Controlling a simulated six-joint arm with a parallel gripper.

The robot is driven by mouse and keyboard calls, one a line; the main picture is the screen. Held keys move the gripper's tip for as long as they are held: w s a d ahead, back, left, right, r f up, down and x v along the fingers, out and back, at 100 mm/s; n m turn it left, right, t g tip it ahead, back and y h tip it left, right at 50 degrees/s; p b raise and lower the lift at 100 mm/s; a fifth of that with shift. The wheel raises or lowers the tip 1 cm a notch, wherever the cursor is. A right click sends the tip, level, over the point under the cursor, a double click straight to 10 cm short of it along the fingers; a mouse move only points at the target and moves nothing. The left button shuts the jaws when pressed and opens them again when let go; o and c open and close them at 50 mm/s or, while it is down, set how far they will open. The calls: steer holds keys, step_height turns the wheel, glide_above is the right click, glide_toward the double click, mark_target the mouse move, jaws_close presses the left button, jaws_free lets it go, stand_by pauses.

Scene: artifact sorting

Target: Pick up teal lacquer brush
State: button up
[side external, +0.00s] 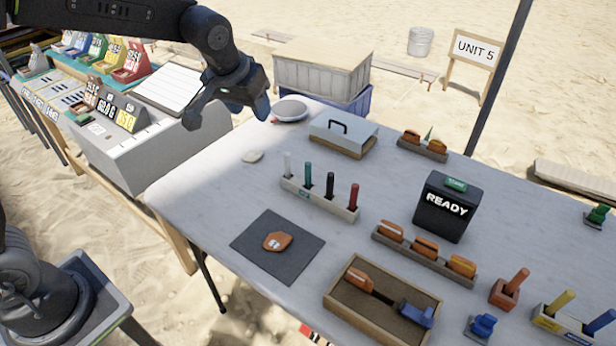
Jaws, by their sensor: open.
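The teal lacquer brush (308,175) stands upright in a pale rack (318,200) near the middle of the table. In the same rack, a white brush (287,164) stands to its left, and a black one (330,185) and a red one (353,196) stand to its right. My gripper (228,114) is open and empty, in the air over the table's back left part. It is up and to the left of the rack, well apart from the brushes. The lower end of the teal brush is hidden in the rack.
A dark mat (251,255) with an orange shard (278,241) lies in front of the rack. A lidded box (358,138) and a round grey dish (290,109) lie behind it. A black READY box (446,206) stands to the right. A wooden tray (335,303) is at the front.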

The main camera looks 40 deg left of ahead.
glide_toward(307, 164)
steer(key=shift+n+g, duration=0.3)
steer(key=shift+n, duration=0.2)
steer(key=x, duration=0.4)
steer(key=w+x, duration=0.1)
steer(key=x, duration=0.1)
steer(key=shift+w+d+r, duration=0.1)
steer(key=shift+d, duration=0.25)
steer(key=shift+s+a+x, duration=0.15)
steer(key=shift+x, duration=1.45)
steer(key=shift+s+a+x, duration=0.15)
steer(key=shift+x, duration=1.45)
steer(key=shift+c, duration=0.3)
jaws_close()
